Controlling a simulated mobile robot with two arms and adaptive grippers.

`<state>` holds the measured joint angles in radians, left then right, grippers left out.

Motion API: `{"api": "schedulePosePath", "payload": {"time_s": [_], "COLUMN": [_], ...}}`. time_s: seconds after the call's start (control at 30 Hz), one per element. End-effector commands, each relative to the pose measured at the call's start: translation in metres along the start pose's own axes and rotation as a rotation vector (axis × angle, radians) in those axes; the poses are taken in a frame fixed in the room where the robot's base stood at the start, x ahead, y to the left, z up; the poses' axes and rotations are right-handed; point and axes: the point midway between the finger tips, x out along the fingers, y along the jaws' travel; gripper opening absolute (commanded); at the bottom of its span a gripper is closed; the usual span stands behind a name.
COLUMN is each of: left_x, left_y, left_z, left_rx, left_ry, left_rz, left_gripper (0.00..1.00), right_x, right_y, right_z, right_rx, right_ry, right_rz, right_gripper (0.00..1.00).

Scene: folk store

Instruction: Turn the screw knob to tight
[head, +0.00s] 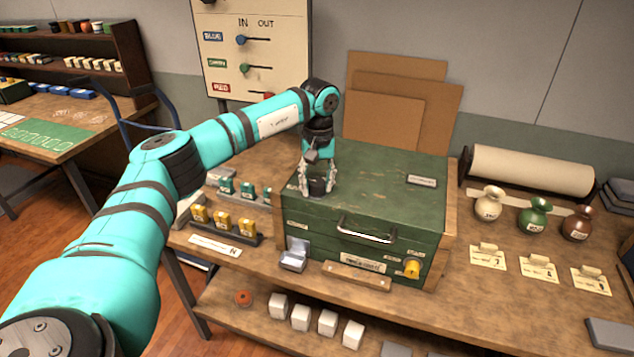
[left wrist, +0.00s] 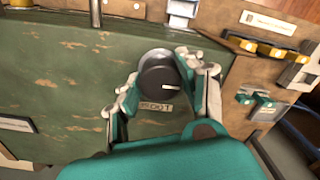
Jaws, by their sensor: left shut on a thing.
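The black round screw knob (head: 317,188) stands on the top of the green chest (head: 385,165), near its left front corner. In the left wrist view the knob (left wrist: 157,68) shows a short white pointer line on its face. A small label (left wrist: 156,107) lies beside it; its lettering is hard to read. My left gripper (head: 318,181) comes down from above with its fingers on both sides of the knob, shut on it. In the left wrist view the gripper's fingers (left wrist: 158,76) are also around the knob. My right gripper is not in view.
The chest has a front handle (head: 366,230) and a yellow knob (head: 412,268). A small open grey box (head: 293,257) stands before it. Yellow and teal blocks stand in racks at left. Several vases and a paper roll (head: 530,170) are at right. A slider board (head: 255,45) stands behind.

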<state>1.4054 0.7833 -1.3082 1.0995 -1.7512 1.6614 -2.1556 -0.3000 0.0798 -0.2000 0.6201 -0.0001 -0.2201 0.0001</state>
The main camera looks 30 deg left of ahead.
Motion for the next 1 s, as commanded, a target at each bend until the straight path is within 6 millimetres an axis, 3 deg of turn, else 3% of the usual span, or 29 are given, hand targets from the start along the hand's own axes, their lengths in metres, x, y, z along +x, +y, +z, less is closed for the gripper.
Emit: {"api": "schedulePosePath", "payload": {"time_s": [0.27,0.3,0.47,0.77,1.0], "left_x": [-0.002,-0.002,-0.001,-0.003,-0.037], "left_y": [0.000,0.000,0.000,0.000,0.001], "left_z": [-0.001,-0.001,-0.001,0.000,-0.001], "left_rx": [0.001,0.001,0.001,0.001,0.001], "left_ry": [0.005,0.005,0.003,0.002,0.004], "left_rz": [0.003,0.003,0.002,0.001,0.005], "left_gripper": [0.07,0.42,0.63,0.63,0.63], "right_x": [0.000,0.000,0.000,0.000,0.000], "right_y": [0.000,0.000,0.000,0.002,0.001], "right_z": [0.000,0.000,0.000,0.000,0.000], "right_rx": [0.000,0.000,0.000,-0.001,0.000], "right_ry": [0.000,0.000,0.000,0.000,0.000], "right_rz": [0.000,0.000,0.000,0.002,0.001], "right_gripper": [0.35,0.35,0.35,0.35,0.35]}}
